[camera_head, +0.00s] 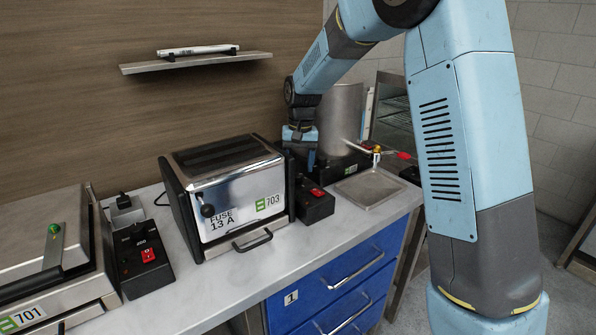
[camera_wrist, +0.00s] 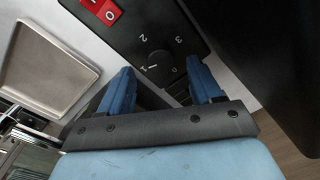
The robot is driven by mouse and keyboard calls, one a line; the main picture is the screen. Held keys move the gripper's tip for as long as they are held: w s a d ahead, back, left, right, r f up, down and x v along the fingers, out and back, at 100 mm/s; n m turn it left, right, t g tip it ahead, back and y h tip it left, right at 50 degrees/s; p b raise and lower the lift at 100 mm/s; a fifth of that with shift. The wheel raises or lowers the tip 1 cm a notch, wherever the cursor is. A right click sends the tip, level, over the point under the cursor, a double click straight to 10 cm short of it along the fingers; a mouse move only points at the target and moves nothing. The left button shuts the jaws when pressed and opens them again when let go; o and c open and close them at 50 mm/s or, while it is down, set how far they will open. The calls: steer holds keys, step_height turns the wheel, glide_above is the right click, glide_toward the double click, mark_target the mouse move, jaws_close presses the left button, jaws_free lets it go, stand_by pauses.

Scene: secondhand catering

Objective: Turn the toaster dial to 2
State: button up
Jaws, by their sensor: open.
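The toaster (camera_head: 238,198) is a shiny steel box with black ends, marked 703, on the counter in the head view. A black control box (camera_head: 318,203) with a red switch stands at its right. In the wrist view this box shows a dark round dial (camera_wrist: 159,60) ringed by the numbers 0 to 3. I cannot tell surely where the dial points. My gripper (camera_head: 307,160) points down over the back of the box. Its blue fingers (camera_wrist: 160,80) are open, one at either side just below the dial in the wrist view, with nothing between them. Contact is unclear.
A steel tray (camera_head: 373,189) lies right of the box, with a steel appliance (camera_head: 341,118) behind it. A second appliance (camera_head: 40,245) marked 701, with its own control box (camera_head: 143,262), stands at the left. A wall shelf (camera_head: 195,62) hangs above the toaster.

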mark_target(299, 174)
step_height(299, 174, up, 11)
steer(key=shift+d, duration=0.3)
steer(key=shift+f, duration=0.15)
steer(key=f+n, duration=0.4)
steer(key=n, duration=0.1)
steer(key=f+n, duration=0.5)
steer(key=a+f+n, duration=0.1)
steer(key=f+n, duration=0.4)
steer(key=shift+h, duration=0.3)
stand_by(0.5)
steer(key=c, duration=1)
